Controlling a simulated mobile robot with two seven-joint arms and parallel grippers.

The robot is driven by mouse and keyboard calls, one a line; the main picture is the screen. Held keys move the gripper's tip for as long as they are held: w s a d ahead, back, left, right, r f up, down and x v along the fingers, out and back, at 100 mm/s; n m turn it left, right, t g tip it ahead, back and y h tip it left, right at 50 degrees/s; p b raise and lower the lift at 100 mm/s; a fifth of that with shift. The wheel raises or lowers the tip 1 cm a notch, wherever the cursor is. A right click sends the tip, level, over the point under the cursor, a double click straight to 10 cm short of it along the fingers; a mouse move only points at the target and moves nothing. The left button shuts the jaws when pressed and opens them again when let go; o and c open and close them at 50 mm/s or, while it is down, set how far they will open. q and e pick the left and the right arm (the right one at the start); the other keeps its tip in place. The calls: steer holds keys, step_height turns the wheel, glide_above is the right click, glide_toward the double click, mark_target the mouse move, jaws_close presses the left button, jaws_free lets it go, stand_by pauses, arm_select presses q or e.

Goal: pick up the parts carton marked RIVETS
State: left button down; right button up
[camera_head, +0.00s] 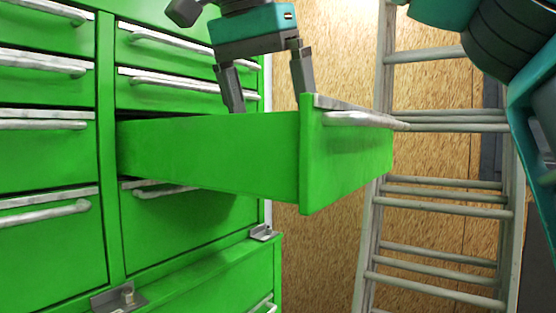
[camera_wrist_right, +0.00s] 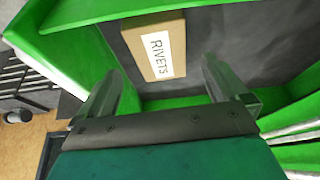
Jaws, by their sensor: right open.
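The parts carton marked RIVETS (camera_wrist_right: 157,47) is a brown box with a white label. It lies on the dark floor of the open green drawer (camera_wrist_right: 245,50) in the right wrist view. The drawer's high side (camera_head: 225,155) hides the carton in the head view. My right gripper (camera_head: 268,98) points down into the drawer just behind its front panel. In the wrist view its two fingers (camera_wrist_right: 167,78) are apart, with the carton ahead of the gap between them and nothing held. My left gripper is not in view.
The green cabinet (camera_head: 107,150) has several shut drawers with grey bar handles around the open one. The open drawer's front panel (camera_head: 345,165) sticks out to the right. A grey ladder (camera_head: 440,205) leans against the chipboard wall (camera_head: 320,245) behind.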

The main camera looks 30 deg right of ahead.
steer(key=x, duration=0.7)
steer(key=shift+f, duration=0.1)
steer(key=shift+f, duration=0.25)
stand_by(0.4)
steer(key=shift+c, duration=0.5)
steer(key=c, duration=1.1)
steer(key=shift+r, duration=0.15)
